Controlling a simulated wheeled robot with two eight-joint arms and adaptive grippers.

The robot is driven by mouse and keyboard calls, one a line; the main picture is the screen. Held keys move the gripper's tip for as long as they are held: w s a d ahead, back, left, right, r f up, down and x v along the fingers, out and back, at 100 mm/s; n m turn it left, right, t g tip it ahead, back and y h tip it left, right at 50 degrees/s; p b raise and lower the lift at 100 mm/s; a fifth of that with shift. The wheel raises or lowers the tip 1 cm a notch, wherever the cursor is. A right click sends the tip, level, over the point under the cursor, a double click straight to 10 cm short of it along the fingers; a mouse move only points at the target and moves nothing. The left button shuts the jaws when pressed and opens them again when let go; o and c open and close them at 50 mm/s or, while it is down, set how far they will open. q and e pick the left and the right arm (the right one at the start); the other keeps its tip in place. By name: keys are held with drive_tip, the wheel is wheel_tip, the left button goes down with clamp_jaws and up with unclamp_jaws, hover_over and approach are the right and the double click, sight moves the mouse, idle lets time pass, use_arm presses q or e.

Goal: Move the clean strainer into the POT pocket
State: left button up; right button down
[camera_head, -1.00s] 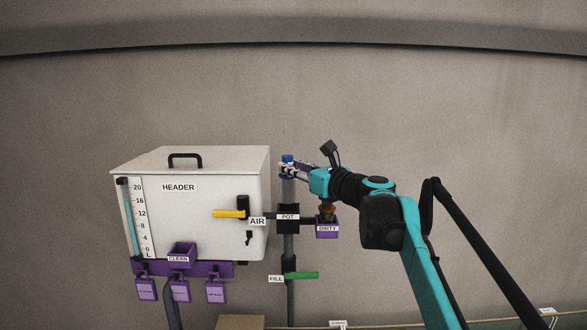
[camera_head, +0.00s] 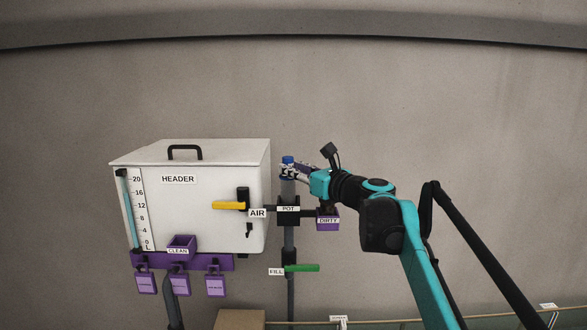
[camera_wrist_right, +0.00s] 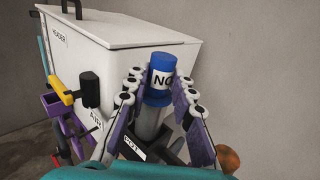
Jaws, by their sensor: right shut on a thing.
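The strainer (camera_head: 288,187) is a grey cylinder with a blue cap, upright above the black POT pocket (camera_head: 289,217). In the wrist view the blue cap (camera_wrist_right: 161,77) bears a partly hidden label starting "NO". My right gripper (camera_head: 289,172) is shut around the strainer just below its cap; in the wrist view its fingers (camera_wrist_right: 157,98) flank it on both sides. The strainer's lower end meets the pocket's mouth; how deep it sits is hidden. The purple CLEAN holder (camera_head: 182,243) looks empty. The purple DIRTY holder (camera_head: 328,224) is right of the pocket. My left gripper is not in view.
The white HEADER tank (camera_head: 190,205) stands left of the pocket, with a yellow AIR lever (camera_head: 229,205). A green FILL lever (camera_head: 302,268) is below the pocket. Purple tags hang under the CLEAN holder. The wall to the right is bare.

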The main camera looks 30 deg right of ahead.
sight(293, 185)
drive_tip(key=shift+f+b, duration=1.45)
drive_tip(key=shift+f, duration=0.9)
drive_tip(key=c, duration=1.2)
unclamp_jaws()
drive_tip(key=s+r+p, duration=0.4)
drive_tip(key=s+r, duration=0.1)
drive_tip(key=shift+d, duration=0.35)
